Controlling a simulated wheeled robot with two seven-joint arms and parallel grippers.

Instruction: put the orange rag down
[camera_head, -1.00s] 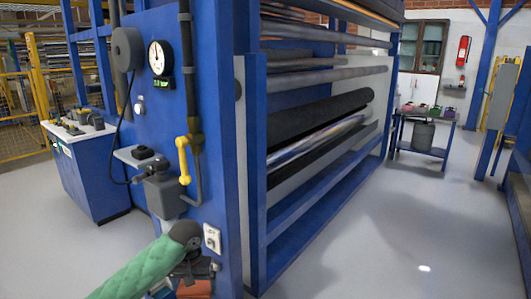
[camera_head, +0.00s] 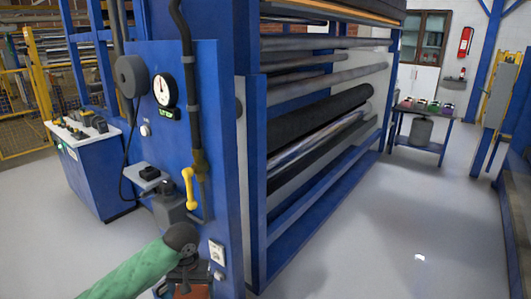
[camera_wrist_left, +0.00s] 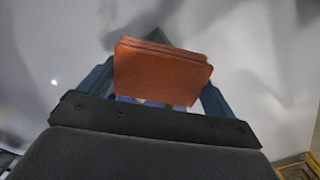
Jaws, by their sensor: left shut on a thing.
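The orange rag (camera_wrist_left: 160,72) is a folded, flat orange-brown piece in the left wrist view, between the fingers of my left gripper (camera_wrist_left: 158,88). In the head view a small part of the rag (camera_head: 197,291) shows at the bottom edge, below my left wrist. My left gripper (camera_head: 190,283) is shut on it, in front of the blue machine panel, low and close to the socket. The background behind the rag in the wrist view is grey floor. My right gripper is not in view.
The blue machine frame (camera_head: 254,180) with rollers stands close on the right of my left arm. A valve with a yellow handle (camera_head: 188,187) and a white socket (camera_head: 216,252) are on its panel. A blue cabinet (camera_head: 90,180) stands left. Floor (camera_head: 400,240) at right is clear.

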